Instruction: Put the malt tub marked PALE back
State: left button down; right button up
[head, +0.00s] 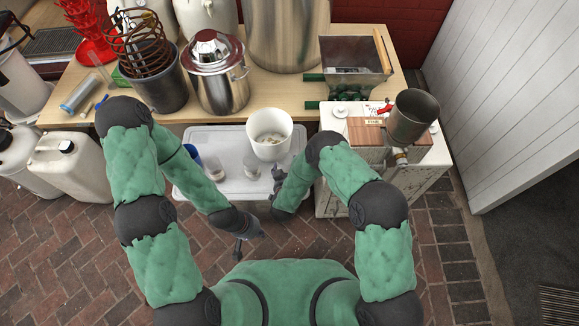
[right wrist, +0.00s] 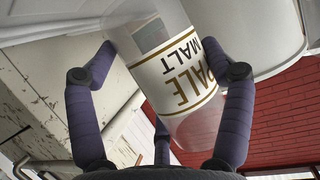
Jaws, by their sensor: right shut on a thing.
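The malt tub marked PALE (right wrist: 180,75) is a clear tub with a white, gold-lined label, filling the middle of the right wrist view. My right gripper (right wrist: 160,100) is shut on it, with fingers on both sides. In the head view my right gripper (head: 276,181) is over the right part of a translucent bin (head: 230,188). A small clear tub (head: 250,166) shows just left of it; its label cannot be read there. My left gripper (head: 239,248) is low in the head view, in front of the bin over the bricks; its jaw opening is unclear.
A white bucket (head: 269,127) stands close behind my right gripper. Other small tubs (head: 213,167) are at the bin's left. A white cabinet (head: 345,190) with a grey pot (head: 413,116) is on the right. The wooden table (head: 280,93) behind holds steel pots and a grain mill (head: 350,63).

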notch_tip(320, 180, down, 2)
jog(key=shift+s+f+b, duration=0.1)
jog(key=shift+f+b, duration=0.15)
jog(key=shift+b, duration=0.1)
jog(key=shift+f, duration=0.25)
jog(key=shift+w, duration=0.2)
pick_arm(q)
jog(key=shift+w+f, duration=0.75)
jog(key=shift+w, duration=0.05)
pick_arm(e)
jog(key=shift+s+r, duration=0.1)
jog(key=shift+r, duration=0.05)
jog(key=o, duration=1.1)
jog(key=shift+c, duration=0.2)
